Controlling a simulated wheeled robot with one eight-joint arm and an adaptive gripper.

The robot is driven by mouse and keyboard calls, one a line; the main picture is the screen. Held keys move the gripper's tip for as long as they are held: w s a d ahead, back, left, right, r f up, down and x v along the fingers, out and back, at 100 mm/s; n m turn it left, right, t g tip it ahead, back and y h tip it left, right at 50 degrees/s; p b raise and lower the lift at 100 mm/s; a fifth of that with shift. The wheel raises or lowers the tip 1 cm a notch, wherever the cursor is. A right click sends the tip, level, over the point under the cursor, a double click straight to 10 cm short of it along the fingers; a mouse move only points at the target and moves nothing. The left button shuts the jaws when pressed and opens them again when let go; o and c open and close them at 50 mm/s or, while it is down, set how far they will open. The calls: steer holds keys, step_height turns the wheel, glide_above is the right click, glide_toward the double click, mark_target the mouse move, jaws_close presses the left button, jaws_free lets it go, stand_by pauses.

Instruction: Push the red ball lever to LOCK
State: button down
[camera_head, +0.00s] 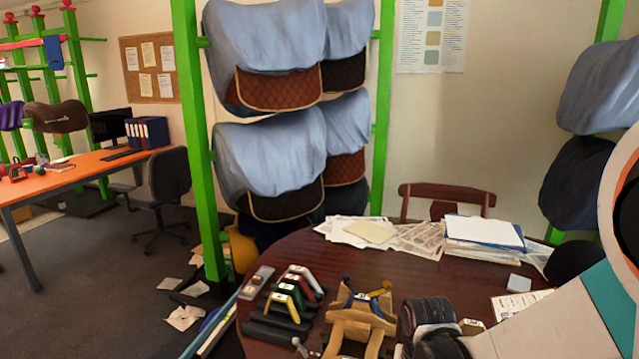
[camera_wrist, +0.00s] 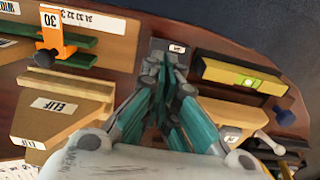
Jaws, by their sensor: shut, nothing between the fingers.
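I cannot make out a red ball lever in either view. A wooden fixture (camera_head: 362,308) stands on the round table, with a dark blue knob and a yellow part on top. In the wrist view, a yellow bar with a bubble vial (camera_wrist: 243,78) lies right of my gripper, and a dark blue knob (camera_wrist: 284,116) is beyond its end. A pale ball-ended lever (camera_wrist: 262,136) is at lower right. My gripper (camera_wrist: 164,66) is shut and empty, its tips at a small labelled dark block (camera_wrist: 172,46); I cannot tell if they touch. My arm fills the lower right of the head view.
Wooden blocks labelled ELIF (camera_wrist: 62,104) and an orange tag marked 30 (camera_wrist: 56,40) lie left of my gripper. Coloured arches (camera_head: 290,291) stand left of the fixture. Papers (camera_head: 372,232) and a folder stack (camera_head: 484,233) cover the table's back.

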steer(key=shift+r+p, duration=2)
steer(key=shift+r, duration=0.9)
steer(key=s+d+r+n+t, duration=0.1)
steer(key=s+r+t, duration=0.2)
steer(key=r, duration=0.6)
steer(key=s+d+r+n+t, duration=0.1)
steer(key=s+r+t, duration=0.3)
steer(key=r, duration=0.4)
steer(key=shift+s+d+r+n, duration=0.15)
steer(key=shift+s+r+n, duration=0.3)
steer(key=shift+n, duration=0.35)
steer(key=shift+f, duration=0.1)
